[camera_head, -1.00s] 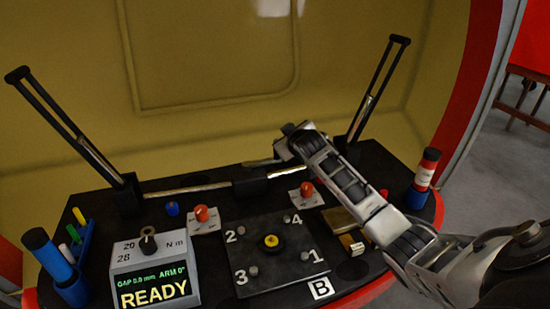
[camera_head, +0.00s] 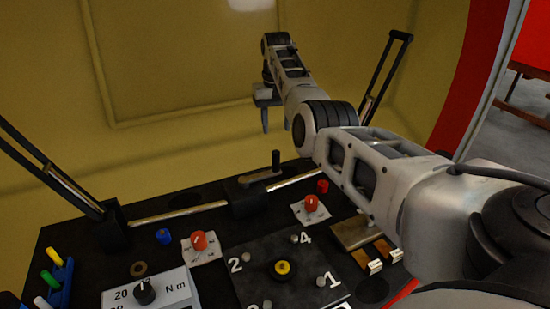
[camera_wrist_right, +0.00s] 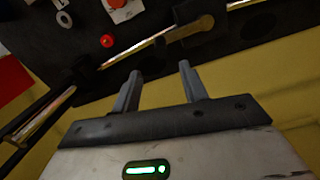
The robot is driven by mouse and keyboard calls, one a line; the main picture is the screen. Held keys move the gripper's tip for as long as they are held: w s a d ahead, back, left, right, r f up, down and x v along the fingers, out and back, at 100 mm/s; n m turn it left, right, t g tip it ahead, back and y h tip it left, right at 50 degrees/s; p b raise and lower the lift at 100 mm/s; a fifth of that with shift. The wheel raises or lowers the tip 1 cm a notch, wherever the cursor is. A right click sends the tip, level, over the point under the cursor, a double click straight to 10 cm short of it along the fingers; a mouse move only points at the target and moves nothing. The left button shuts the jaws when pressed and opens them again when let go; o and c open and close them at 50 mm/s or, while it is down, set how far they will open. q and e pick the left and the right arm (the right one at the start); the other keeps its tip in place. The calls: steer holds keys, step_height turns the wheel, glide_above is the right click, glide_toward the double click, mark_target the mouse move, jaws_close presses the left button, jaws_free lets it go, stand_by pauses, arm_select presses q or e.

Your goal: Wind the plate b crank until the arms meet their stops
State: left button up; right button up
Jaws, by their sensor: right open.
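The crank (camera_head: 262,176) with its upright dark handle sits on the black block midway along the metal shaft, behind plate B (camera_head: 250,262). The crank also shows in the wrist view (camera_wrist_right: 190,28). The left arm (camera_head: 50,178) and right arm (camera_head: 388,72) lean outward from the shaft's ends; the left one's top is cut off by the frame. My right gripper (camera_head: 267,116) is raised above and behind the crank, apart from it. Its fingers stand apart and empty, also in the wrist view (camera_wrist_right: 158,78). My left gripper is out of view.
Two red knobs (camera_head: 199,241) (camera_head: 311,202) flank plate B's rear corners. A dial box (camera_head: 145,292) stands at front left, its screen cut off. Brass blocks (camera_head: 352,232) lie at right, below my right arm. Pens (camera_head: 50,280) stand at far left. The yellow wall (camera_head: 190,80) is behind.

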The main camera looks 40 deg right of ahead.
mark_target(276, 152)
step_height(276, 152, down, 12)
steer(key=shift+r+b, duration=0.2)
steer(key=shift+b, duration=0.8)
jaws_close()
